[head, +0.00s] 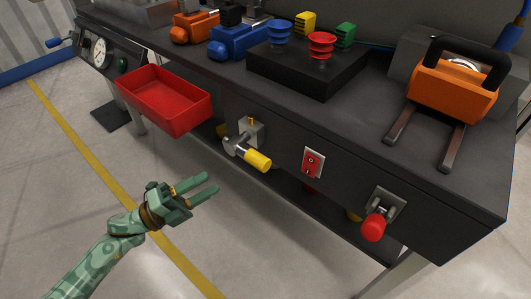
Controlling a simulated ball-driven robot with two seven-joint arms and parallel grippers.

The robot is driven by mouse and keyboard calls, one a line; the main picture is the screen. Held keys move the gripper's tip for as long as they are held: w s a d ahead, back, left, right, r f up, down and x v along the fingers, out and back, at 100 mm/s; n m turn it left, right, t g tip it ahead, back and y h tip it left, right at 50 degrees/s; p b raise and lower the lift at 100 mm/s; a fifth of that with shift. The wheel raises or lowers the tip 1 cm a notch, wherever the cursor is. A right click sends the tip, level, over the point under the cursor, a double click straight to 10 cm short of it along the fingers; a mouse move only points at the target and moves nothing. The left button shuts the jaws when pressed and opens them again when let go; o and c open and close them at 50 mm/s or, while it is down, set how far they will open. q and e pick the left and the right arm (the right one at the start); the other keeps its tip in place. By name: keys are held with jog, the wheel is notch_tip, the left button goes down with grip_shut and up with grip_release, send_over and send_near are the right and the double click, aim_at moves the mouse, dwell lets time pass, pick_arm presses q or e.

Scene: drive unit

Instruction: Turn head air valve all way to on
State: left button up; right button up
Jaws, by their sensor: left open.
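A valve with a yellow-ended lever (257,160) is mounted on the dark front face of the bench. Its lever sticks out from a metal fitting, toward the lower right. Another control with a red knob (374,225) on a metal plate is farther right on the same face. I see no readable label telling which one is the head air valve. My left gripper (211,184) is green, open and empty. It is in front of the bench, left of the yellow-ended lever and apart from it. My right gripper is not in view.
A red switch plate (313,162) sits between the two controls. A red bin (166,98) juts from the bench front, above and left of my gripper. An orange device with two prongs (452,92) lies on the bench top. The floor around my arm is clear.

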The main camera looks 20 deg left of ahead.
aim_at(258, 156)
pick_arm(q)
jog(key=p+x, duration=0.1)
jog(key=x, duration=1.3)
jog(key=shift+w+d, duration=0.1)
jog(key=shift+w+d+r, duration=0.15)
jog(key=shift+w+d, duration=0.15)
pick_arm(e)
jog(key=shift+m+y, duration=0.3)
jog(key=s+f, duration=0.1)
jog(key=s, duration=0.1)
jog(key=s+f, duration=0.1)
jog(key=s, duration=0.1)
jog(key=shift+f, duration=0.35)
pick_arm(q)
grip_shut()
